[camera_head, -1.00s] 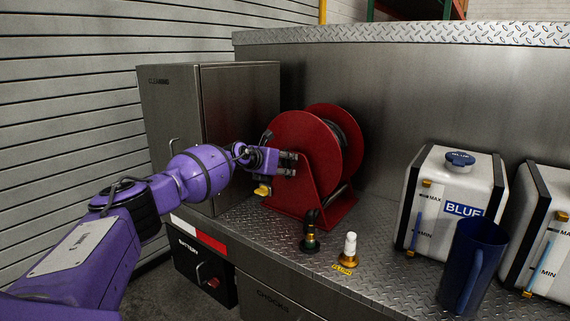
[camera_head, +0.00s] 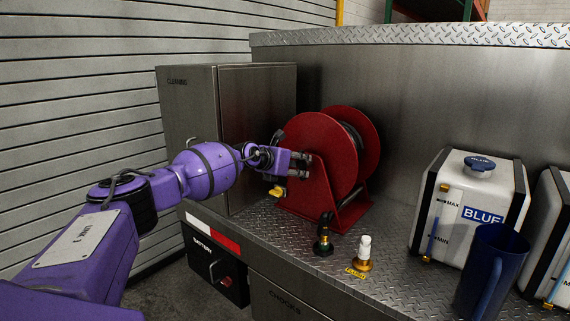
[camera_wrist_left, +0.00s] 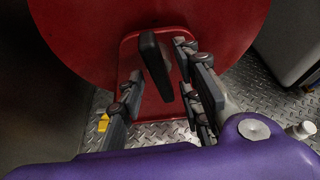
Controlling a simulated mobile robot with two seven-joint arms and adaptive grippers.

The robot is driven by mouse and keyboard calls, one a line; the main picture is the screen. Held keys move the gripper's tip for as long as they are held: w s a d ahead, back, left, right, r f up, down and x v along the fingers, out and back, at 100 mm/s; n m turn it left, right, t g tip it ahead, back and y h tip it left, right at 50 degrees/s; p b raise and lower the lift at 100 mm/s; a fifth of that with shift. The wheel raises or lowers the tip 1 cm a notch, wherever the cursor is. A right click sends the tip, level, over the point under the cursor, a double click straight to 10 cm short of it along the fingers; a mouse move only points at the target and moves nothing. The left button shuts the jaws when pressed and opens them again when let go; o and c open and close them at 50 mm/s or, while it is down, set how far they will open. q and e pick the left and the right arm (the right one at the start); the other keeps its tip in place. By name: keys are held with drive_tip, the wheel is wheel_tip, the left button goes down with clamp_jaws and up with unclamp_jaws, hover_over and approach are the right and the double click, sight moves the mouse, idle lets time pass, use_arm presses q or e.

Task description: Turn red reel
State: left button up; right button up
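The red reel (camera_head: 322,150) stands upright on the metal deck beside the grey cabinet. Its red disc also fills the top of the left wrist view (camera_wrist_left: 90,30). A black handle (camera_wrist_left: 155,62) sticks out in front of the reel's red face. My left gripper (camera_head: 303,164) is at the left face of the reel. In the left wrist view the gripper (camera_wrist_left: 160,95) has its fingers spread, with the black handle between their tips. Gaps show on the handle's left side; contact on the right cannot be told. My right gripper is not in view.
The cabinet (camera_head: 190,110) stands left of the reel. A black fitting (camera_head: 323,243) and a white-topped brass fitting (camera_head: 364,252) stand in front. A blue jug (camera_head: 492,268) and a white tank (camera_head: 465,175) are to the right. Bare deck (camera_head: 395,235) lies between.

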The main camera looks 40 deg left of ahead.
use_arm(q)
drive_tip(key=v, duration=0.9)
drive_tip(key=shift+s, duration=0.35)
drive_tip(key=shift+d+r, duration=0.1)
drive_tip(key=shift+r, duration=0.05)
